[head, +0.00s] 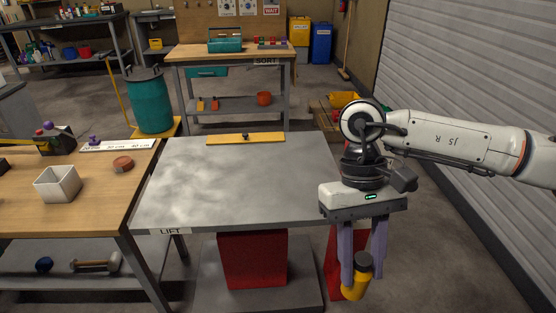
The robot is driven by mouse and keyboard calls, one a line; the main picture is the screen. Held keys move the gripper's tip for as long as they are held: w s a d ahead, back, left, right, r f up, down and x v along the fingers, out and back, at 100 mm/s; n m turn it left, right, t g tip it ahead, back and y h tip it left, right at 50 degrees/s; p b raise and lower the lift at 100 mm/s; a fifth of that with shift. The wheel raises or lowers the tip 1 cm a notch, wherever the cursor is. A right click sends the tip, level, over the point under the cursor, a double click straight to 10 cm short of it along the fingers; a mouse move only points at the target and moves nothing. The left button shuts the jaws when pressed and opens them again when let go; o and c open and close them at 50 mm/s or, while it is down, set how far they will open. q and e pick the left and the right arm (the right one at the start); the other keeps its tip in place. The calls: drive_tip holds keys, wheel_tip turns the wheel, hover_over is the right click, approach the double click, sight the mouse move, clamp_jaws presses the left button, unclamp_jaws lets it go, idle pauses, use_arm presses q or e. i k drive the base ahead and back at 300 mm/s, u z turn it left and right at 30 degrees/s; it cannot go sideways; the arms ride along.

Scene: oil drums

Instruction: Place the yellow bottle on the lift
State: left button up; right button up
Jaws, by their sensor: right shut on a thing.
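The yellow bottle (354,284) with a dark cap hangs between the fingers of my right gripper (359,262), which is shut on it. The gripper points down, and the bottle is a little tilted. In the picture it lies to the right of the lift's front right corner and below the level of the top, apart from it. The lift (260,190) has a grey, worn metal top with a "LIFT" label at the front left and a red column beneath. My left gripper is not in view.
A yellow bar (246,138) with a dark knob lies along the lift's back edge; the rest of its top is clear. A wooden table (100,200) at left holds a white square container (58,184) and a reddish round thing (123,163). A teal drum (150,103) stands behind.

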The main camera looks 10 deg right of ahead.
sight(245, 169)
drive_tip(key=u, duration=0.2)
drive_tip(key=i, duration=0.8)
drive_tip(key=u, duration=0.6)
